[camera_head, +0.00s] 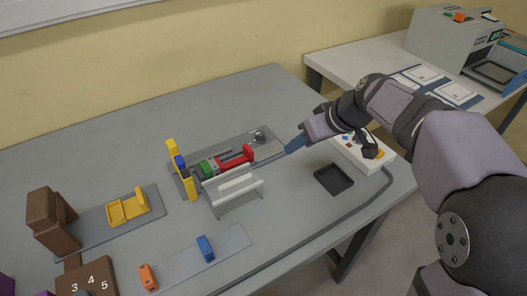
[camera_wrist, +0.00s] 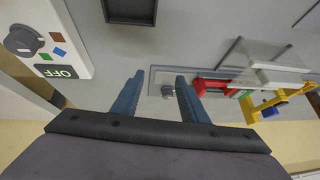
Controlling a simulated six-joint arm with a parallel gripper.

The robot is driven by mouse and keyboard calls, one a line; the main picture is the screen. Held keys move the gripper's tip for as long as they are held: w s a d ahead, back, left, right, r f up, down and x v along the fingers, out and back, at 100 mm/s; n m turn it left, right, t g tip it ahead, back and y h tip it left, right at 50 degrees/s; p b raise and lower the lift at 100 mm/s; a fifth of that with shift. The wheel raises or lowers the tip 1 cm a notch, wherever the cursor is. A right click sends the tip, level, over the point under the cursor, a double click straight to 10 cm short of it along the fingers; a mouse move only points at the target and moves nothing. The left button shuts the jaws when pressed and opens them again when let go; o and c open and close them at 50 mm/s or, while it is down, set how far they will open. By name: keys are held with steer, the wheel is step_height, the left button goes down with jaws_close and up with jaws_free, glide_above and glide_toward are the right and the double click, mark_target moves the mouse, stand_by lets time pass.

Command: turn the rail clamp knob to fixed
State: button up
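A small grey knob (camera_head: 259,135) stands at the far right end of the grey base plate (camera_head: 232,146), which also carries a red and green part (camera_head: 225,161). I take it to be the rail clamp knob; its setting is too small to read. In the wrist view the knob (camera_wrist: 168,93) shows between and beyond my fingers. My gripper (camera_head: 292,147) is to the right of the knob, above the table and apart from it. In the wrist view its two blue fingers (camera_wrist: 158,80) are spread with nothing between them.
A white box (camera_wrist: 70,22) with a dial and an OFF label stands to the right of the plate. A black tray (camera_head: 333,180) lies near the gripper. A clear-looking cover (camera_head: 235,190) and yellow posts (camera_head: 188,184) stand left. A grey cable (camera_head: 345,215) runs along the right edge.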

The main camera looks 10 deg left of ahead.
mark_target(261, 133)
steer(key=w+a+n+b, duration=0.1)
steer(key=a, duration=0.1)
steer(key=w+a+n+y+b, duration=0.1)
steer(key=a, duration=0.1)
steer(key=w+a+n+y+b, duration=0.1)
steer(key=a+b, duration=0.1)
steer(key=shift+w+a+r+t, duration=0.2)
steer(key=shift+a+r+t, duration=0.05)
steer(key=shift+r+t, duration=0.1)
steer(key=shift+w+a+r, duration=0.1)
steer(key=shift+a+r, duration=0.15)
steer(key=shift+x, duration=3.65)
steer(key=shift+c, duration=0.6)
jaws_close()
